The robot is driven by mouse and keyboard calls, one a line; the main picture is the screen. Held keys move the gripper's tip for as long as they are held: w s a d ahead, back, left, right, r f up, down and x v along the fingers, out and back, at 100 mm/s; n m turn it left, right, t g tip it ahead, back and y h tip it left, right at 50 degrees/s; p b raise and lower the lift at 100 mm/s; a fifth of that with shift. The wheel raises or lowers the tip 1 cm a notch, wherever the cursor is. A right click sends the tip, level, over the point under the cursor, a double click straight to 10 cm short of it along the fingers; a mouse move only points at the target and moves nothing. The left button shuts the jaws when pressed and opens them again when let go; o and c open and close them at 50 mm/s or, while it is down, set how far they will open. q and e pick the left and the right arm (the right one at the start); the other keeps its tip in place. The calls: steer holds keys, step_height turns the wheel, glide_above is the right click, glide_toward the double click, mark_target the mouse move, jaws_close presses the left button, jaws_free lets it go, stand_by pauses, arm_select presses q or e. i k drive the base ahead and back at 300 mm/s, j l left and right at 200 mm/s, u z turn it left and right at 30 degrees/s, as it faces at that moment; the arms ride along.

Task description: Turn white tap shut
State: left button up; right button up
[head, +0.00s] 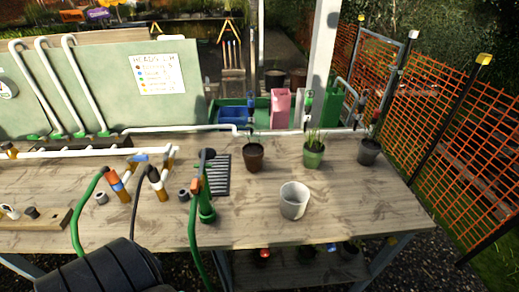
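A white pipe (65,152) runs along the bench's back left. Whether any tap is open or shut cannot be read. Neither of my grippers can be made out in the head view. A dark ribbed shape at the bottom left hides part of the bench front.
Green hoses (78,222) loop over the bench's front edge, and a black hose rises near the fittings. A green wand (206,205) stands by a dark grate (219,178). A pale pot (294,200) and planted pots (314,153) stand right. The bench's front right is clear.

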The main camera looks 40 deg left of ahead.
mark_target(168, 148)
steer(key=u, duration=2.05)
